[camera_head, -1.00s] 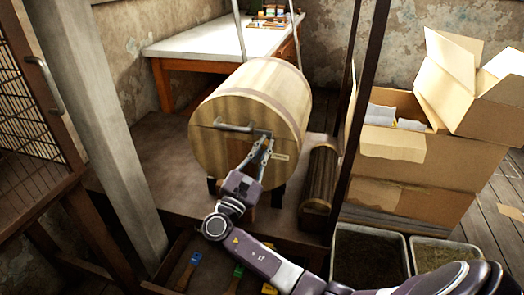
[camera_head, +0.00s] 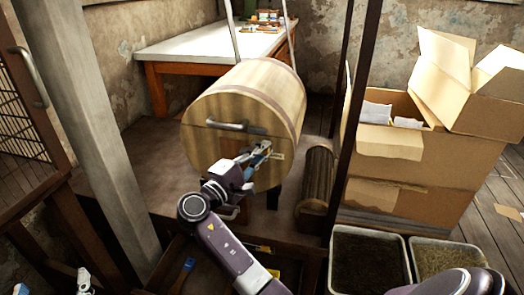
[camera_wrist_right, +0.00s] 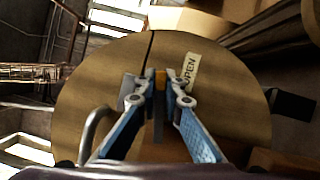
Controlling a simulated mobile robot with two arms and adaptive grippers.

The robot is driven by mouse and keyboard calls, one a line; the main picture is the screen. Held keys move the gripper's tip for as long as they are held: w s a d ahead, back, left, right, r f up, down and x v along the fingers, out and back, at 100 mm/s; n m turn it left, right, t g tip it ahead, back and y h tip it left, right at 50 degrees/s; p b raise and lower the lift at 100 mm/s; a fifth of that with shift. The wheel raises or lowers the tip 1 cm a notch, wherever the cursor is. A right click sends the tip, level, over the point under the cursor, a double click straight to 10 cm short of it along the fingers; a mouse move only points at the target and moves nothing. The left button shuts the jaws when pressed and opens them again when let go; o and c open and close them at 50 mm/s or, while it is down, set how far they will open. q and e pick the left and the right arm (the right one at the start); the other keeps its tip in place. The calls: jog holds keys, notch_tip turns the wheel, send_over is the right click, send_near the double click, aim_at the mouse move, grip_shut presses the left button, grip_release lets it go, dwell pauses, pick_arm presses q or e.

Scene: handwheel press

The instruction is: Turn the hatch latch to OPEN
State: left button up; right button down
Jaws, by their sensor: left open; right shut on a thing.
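The hatch is the round wooden end (camera_head: 215,150) of a barrel-shaped drum, with a metal bar handle (camera_head: 237,126). My right gripper (camera_head: 264,150) is at the lower right of this face. In the wrist view, my right gripper (camera_wrist_right: 160,80) is shut on the latch (camera_wrist_right: 160,77), a narrow piece with an orange-brown end; the fingers hide most of it. The OPEN label (camera_wrist_right: 190,72) is just right of the fingertips, and its pale plate (camera_head: 277,156) shows beside the gripper in the head view. My left gripper (camera_head: 52,282) is open, low at the left edge, partly cut off.
A dark post (camera_head: 355,130) stands right of the drum and a grey post (camera_head: 85,130) left of it. Open cardboard boxes (camera_head: 430,165) and bins (camera_head: 368,262) are at right. A small ribbed roller (camera_head: 317,185) lies beside the drum. A white-topped table (camera_head: 205,45) is behind.

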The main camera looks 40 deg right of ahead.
aim_at(271, 115)
jog(key=shift+f+m+y, duration=0.25)
jog(key=shift+m+y, duration=0.15)
jog(key=shift+m, duration=0.8)
jog(key=c, duration=2)
grip_release()
jog(key=shift+c, duration=0.2)
notch_tip(271, 115, up, 10)
jog(key=shift+r, duration=0.1)
